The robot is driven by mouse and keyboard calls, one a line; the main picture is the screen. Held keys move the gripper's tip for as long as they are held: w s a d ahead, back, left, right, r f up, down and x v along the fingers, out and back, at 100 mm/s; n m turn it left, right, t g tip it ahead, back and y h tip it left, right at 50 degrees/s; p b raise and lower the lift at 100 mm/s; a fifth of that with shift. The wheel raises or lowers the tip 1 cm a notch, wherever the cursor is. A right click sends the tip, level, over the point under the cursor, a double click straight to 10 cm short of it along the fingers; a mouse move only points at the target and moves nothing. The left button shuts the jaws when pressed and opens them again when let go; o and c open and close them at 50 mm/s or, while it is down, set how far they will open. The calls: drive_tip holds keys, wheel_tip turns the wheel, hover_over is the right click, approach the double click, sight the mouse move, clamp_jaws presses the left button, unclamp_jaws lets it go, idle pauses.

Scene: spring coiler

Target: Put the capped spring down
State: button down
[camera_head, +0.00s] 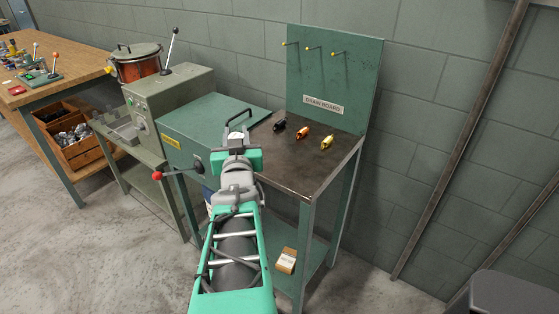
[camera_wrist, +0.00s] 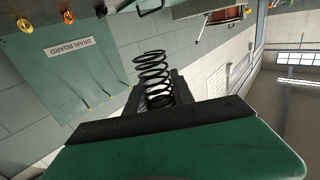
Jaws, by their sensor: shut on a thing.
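My gripper (camera_wrist: 155,92) is shut on a black coil spring (camera_wrist: 152,70) in the wrist view. The spring's lower coils sit between the two dark fingers, and its upper coils stick out beyond them, slightly tilted. I cannot make out a cap on it; its lower end is hidden by the gripper. In the head view my arm reaches forward over the green cabinet (camera_head: 205,118), left of the drain board table (camera_head: 300,155); the spring cannot be made out there. The drain board (camera_wrist: 85,65) is at left in the wrist view.
Black (camera_head: 279,125), orange (camera_head: 302,133) and yellow (camera_head: 327,142) small pieces stand on the drain table. Yellow-tipped pegs (camera_head: 309,48) stick out of its back panel. A red-knobbed lever (camera_head: 158,176) is left of my arm. The table's front is bare.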

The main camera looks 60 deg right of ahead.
drive_tip(key=s+d+m+g+h+b, duration=0.25)
drive_tip(key=s+d+g, duration=0.4)
drive_tip(key=s, duration=0.65)
drive_tip(key=shift+m+t, duration=0.45)
drive_tip(key=shift+t, duration=0.2)
drive_tip(key=w+d+f, duration=0.2)
drive_tip(key=w+d, duration=0.1)
drive_tip(key=w+d+f, duration=0.6)
drive_tip(key=d, duration=0.1)
drive_tip(key=shift+w+d+f, duration=0.1)
drive_tip(key=shift+w, duration=0.3)
drive_tip(key=shift+w+d+f, duration=0.1)
drive_tip(key=shift+w+f, duration=0.1)
drive_tip(key=shift+f, duration=0.1)
drive_tip(key=shift+d+f+b, duration=0.1)
drive_tip(key=shift+f+b, duration=0.3)
drive_tip(key=shift+f, duration=1.2)
drive_tip(key=shift+f, duration=0.1)
drive_tip(key=shift+f, duration=0.15)
drive_tip(key=c, duration=1.1)
unclamp_jaws()
